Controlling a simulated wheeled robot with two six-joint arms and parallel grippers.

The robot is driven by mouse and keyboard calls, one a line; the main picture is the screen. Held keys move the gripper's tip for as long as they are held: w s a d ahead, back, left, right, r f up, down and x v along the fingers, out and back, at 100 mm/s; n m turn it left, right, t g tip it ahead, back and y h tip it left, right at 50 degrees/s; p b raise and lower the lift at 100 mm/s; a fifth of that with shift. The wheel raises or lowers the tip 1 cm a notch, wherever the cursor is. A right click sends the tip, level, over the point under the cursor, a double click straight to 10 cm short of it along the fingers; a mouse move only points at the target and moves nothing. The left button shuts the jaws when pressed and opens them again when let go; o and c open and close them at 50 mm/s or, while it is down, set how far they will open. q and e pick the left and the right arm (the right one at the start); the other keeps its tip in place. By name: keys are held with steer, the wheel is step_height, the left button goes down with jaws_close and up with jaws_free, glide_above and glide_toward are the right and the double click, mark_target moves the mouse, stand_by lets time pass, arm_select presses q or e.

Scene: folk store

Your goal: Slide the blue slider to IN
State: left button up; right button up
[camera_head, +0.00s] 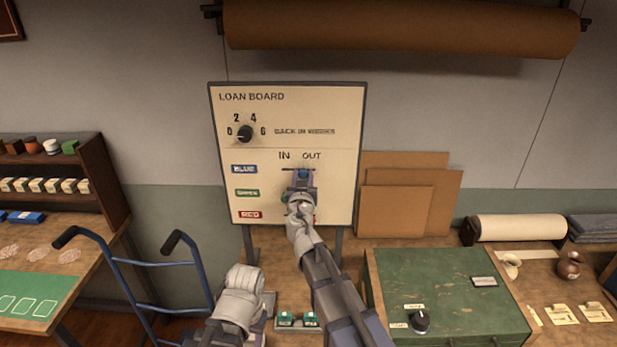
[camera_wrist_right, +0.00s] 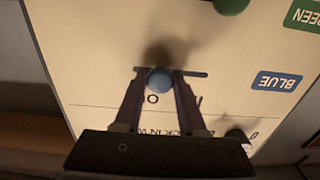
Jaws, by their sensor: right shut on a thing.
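The loan board (camera_head: 340,120) stands upright with BLUE, GREEN and RED rows under the headings IN and OUT. My right gripper (camera_head: 302,177) is at the blue row, mostly below OUT. In the right wrist view, it (camera_wrist_right: 159,82) is shut on the round blue slider (camera_wrist_right: 159,80). There the blue slider sits in its dark slot (camera_wrist_right: 198,73), nearer the OUT end, with free slot toward the BLUE label (camera_wrist_right: 277,81). My left arm is low in the head view; its fingers cannot be made out clearly.
A green knob (camera_wrist_right: 231,5) is on the neighbouring row. A dial (camera_head: 245,133) is at the board's upper left. A blue hand truck (camera_head: 150,262) stands left. A green-topped cabinet (camera_head: 440,285) stands right, with brown panels (camera_head: 397,210) behind.

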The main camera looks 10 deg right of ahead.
mark_target(286, 169)
steer(key=shift+w+a, duration=0.2)
steer(key=shift+a, duration=0.7)
steer(key=shift+w+a, duration=0.15)
steer(key=shift+a, duration=0.7)
steer(key=shift+w+a, duration=0.2)
steer(key=shift+a, duration=0.7)
steer(key=o, duration=1.1)
steer(key=shift+s, duration=0.15)
steer(key=shift+s+a, duration=0.3)
steer(key=shift+s, duration=1.15)
steer(key=shift+s+a, duration=0.3)
steer(key=shift+s, duration=1.1)
steer(key=shift+s+a, duration=0.3)
steer(key=shift+s, duration=1.15)
